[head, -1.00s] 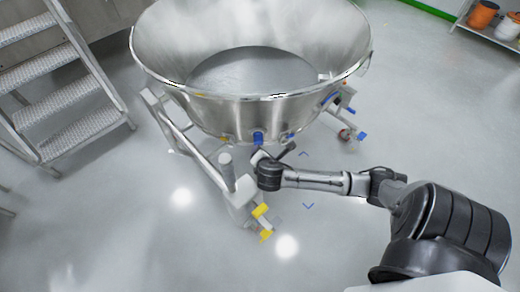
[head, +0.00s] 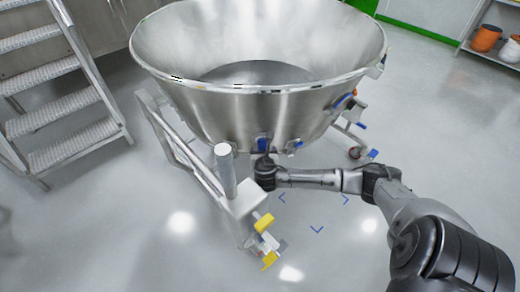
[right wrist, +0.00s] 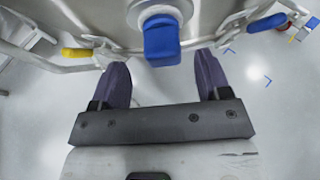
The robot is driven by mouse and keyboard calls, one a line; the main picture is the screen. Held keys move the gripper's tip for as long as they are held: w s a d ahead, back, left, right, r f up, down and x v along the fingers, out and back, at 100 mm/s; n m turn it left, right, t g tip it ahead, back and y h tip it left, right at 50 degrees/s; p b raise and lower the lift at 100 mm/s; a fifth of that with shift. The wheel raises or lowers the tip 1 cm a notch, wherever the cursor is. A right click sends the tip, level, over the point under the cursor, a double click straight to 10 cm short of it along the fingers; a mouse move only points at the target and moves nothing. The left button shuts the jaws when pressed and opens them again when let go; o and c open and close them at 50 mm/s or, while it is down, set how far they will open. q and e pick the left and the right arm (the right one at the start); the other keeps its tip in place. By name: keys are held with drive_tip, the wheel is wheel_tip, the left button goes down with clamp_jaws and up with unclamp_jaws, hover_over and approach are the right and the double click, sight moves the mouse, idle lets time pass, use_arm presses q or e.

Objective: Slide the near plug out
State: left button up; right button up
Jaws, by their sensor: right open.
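A large steel bowl (head: 240,112) on a wheeled frame stands in the middle of the head view. A blue plug (head: 262,144) sits at its near lower side, and it shows large in the right wrist view (right wrist: 161,42) against a round steel fitting. My right gripper (head: 266,160) is just below the plug. In the right wrist view the dark fingers of my right gripper (right wrist: 160,68) are open, one on each side of the plug's end, with gaps showing. Nothing is held. My left gripper is not in view.
A frame post (head: 226,170) rises left of my right gripper, with yellow pedals (head: 264,222) below. The right wrist view shows a yellow handle (right wrist: 76,53) left and a blue handle (right wrist: 267,23) right. Metal steps (head: 70,110) stand left. The floor is clear at front.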

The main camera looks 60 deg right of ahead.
sight(263, 148)
drive_tip(key=shift+b+x, duration=1.35)
drive_tip(key=shift+x, duration=1.6)
drive_tip(key=shift+s+d, duration=0.1)
drive_tip(key=c, duration=1.2)
drive_tip(key=shift+s+a+r+p, duration=0.1)
drive_tip(key=shift+a+r+p, duration=0.1)
drive_tip(key=shift+p, duration=0.3)
drive_tip(key=shift+c, duration=0.2)
drive_tip(key=a+p, duration=0.1)
drive_tip(key=p, duration=0.1)
drive_tip(key=s+a+p, duration=0.1)
drive_tip(key=shift+s+a+p, duration=0.2)
drive_tip(key=shift+s+p, duration=0.1)
drive_tip(key=shift+p, duration=0.1)
drive_tip(key=shift+a+f, duration=0.1)
drive_tip(key=shift+f, duration=0.05)
drive_tip(key=shift+c, duration=0.2)
